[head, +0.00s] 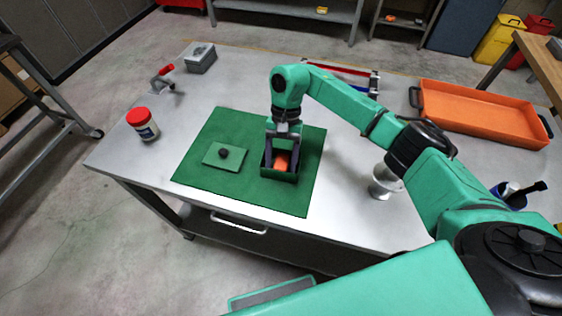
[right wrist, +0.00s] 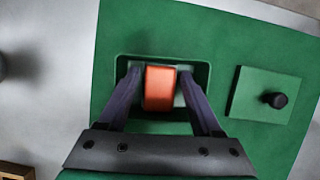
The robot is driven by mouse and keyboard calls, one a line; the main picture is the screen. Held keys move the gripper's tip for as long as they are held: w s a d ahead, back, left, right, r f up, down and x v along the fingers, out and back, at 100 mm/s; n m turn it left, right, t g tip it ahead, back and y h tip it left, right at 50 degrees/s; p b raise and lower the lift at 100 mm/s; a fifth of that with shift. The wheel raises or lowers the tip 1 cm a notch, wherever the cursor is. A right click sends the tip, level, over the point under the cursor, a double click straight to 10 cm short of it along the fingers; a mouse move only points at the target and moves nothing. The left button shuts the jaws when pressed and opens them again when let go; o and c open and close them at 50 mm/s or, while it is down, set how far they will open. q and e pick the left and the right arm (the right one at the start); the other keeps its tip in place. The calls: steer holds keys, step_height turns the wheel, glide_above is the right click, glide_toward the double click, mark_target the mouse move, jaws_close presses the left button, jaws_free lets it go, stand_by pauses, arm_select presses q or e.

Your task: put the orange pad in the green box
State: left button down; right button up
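The orange pad (right wrist: 160,88) is a rounded block inside the green box (head: 265,172), a small open-topped box on the green mat (head: 232,188). In the right wrist view the box rim (right wrist: 205,72) surrounds the pad and both fingertips. My right gripper (head: 281,158) points down into the box, one finger on each side of the pad. The light fingertip faces appear to meet the pad's sides, so it looks shut on it. The pad's underside is hidden. A flat green lid (head: 230,158) with a black knob lies on the mat left of the box. My left gripper is out of view.
A red-capped jar (head: 142,124), a red-handled clamp (head: 163,78) and a grey box (head: 200,58) stand on the left of the table. An orange tray (head: 480,112) is at the right. A metal cup (head: 383,182) stands right of the mat. The mat's front is clear.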

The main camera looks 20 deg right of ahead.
mark_target(283, 154)
steer(key=shift+r, duration=0.1)
steer(key=shift+w+d+r, duration=0.1)
steer(key=shift+w+r, duration=0.1)
steer(key=b+v, duration=0.3)
steer(key=v, duration=0.3)
steer(key=shift+w+r, duration=0.15)
steer(key=shift+r, duration=0.05)
steer(key=v, duration=0.5)
